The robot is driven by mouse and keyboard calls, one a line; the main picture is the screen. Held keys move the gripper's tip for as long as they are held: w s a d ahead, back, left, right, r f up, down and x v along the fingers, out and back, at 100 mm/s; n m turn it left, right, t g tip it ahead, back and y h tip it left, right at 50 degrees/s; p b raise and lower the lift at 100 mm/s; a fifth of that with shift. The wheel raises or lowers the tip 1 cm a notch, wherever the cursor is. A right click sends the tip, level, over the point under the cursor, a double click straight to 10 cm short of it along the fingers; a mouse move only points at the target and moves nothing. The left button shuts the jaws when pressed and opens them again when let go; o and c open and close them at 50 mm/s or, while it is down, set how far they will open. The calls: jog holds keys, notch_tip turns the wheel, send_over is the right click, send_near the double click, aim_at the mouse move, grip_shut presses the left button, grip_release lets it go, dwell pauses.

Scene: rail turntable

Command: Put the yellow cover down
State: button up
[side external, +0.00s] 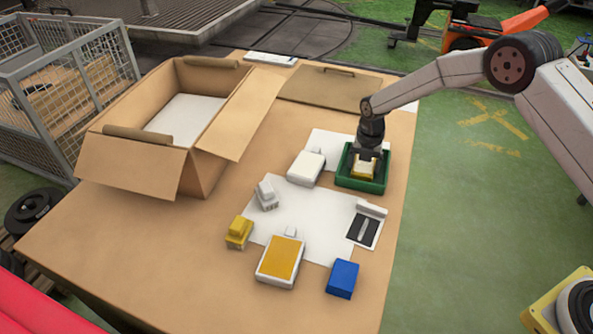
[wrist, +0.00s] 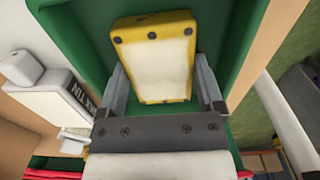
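The yellow cover (wrist: 152,55) is a block with a pale face, yellow edges and dark round studs. It is inside the green tray (wrist: 75,35), turned slightly relative to my fingers. In the side external view the cover (side external: 363,167) shows in the green tray (side external: 360,185), directly under my gripper (side external: 367,157). My gripper in the wrist view (wrist: 162,85) points down into the tray, with one finger on each side of the cover. Narrow gaps seem to show beside the cover, so the fingers look open around it. The cover's underside is hidden.
An open cardboard box (side external: 205,165) stands at the left. A white case (side external: 306,168), yellow block (side external: 239,232), yellow-topped white case (side external: 281,260), blue block (side external: 342,278) and black-and-white piece (side external: 365,228) lie around the tray. The table's front left is clear.

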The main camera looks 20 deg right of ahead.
aim_at(365, 164)
jog(key=shift+o, duration=0.6)
jog(key=shift+r, duration=0.15)
notch_tip(365, 164, up, 12)
dwell(0.3)
jog(key=shift+s, duration=0.1)
dwell(0.5)
jog(key=s+d+r+m+t, duration=0.1)
jog(key=s+m, duration=1.2)
jog(key=s+d+r+m+t, duration=0.1)
jog(key=s+d+m, duration=0.1)
jog(key=s+m, duration=1.2)
jog(key=shift+d+r+m+t, duration=0.15)
jog(key=shift+r+m+t, duration=0.15)
jog(key=shift+r, duration=0.05)
